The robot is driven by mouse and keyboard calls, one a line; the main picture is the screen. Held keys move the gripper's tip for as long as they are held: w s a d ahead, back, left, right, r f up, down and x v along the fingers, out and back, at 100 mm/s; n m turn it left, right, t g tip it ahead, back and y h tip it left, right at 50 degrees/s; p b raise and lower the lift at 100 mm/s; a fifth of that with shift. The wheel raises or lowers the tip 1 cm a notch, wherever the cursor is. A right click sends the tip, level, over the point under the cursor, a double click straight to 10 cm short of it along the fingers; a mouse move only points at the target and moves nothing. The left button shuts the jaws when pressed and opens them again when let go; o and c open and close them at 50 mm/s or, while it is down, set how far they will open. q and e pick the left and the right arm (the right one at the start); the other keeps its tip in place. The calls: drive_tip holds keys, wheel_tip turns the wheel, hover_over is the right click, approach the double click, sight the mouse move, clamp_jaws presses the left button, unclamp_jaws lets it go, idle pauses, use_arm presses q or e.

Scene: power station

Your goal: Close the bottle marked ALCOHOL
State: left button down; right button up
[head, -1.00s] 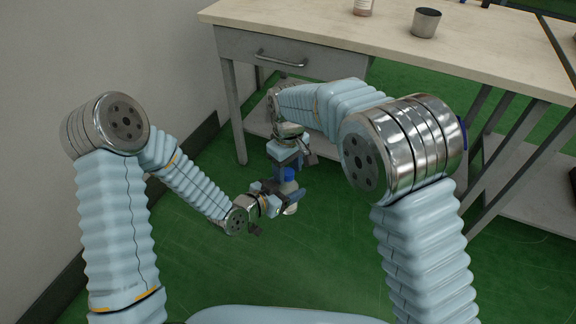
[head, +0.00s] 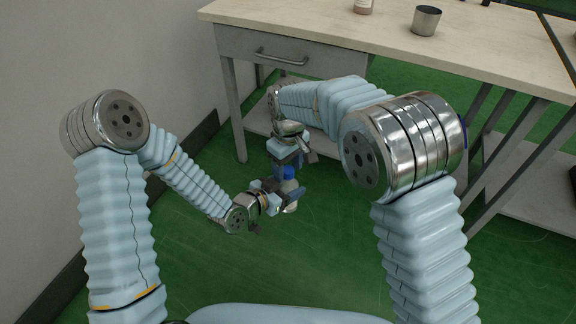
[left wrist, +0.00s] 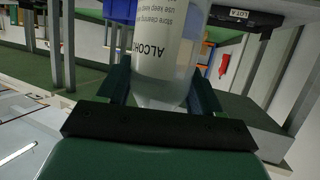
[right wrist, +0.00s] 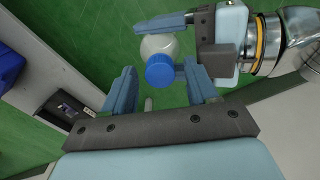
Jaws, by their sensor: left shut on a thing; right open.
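The bottle (left wrist: 163,50), clear with a white label reading ALCOHOL, is held off the floor between the fingers of my left gripper (left wrist: 160,92). Its pale body also shows in the head view (head: 290,207). A blue cap (right wrist: 160,71) sits on the bottle's mouth in the right wrist view; how tightly it is screwed on I cannot tell. My right gripper (right wrist: 160,88) is open above the bottle, with a finger on either side of the cap and gaps between. In the head view the cap (head: 288,173) shows just below my right gripper (head: 287,165).
A wooden-topped workbench (head: 300,28) with a drawer (head: 285,55) stands ahead. A brown bottle (head: 363,6) and a metal cup (head: 425,21) are on it. A wall (head: 110,50) rises at the left. The green floor (head: 290,270) below the grippers is clear.

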drive_tip(key=shift+r, duration=2.25)
drive_tip(key=o, duration=0.6)
drive_tip(key=shift+c, duration=0.2)
drive_tip(key=shift+r, duration=0.1)
wheel_tip(320, 180, up, 12)
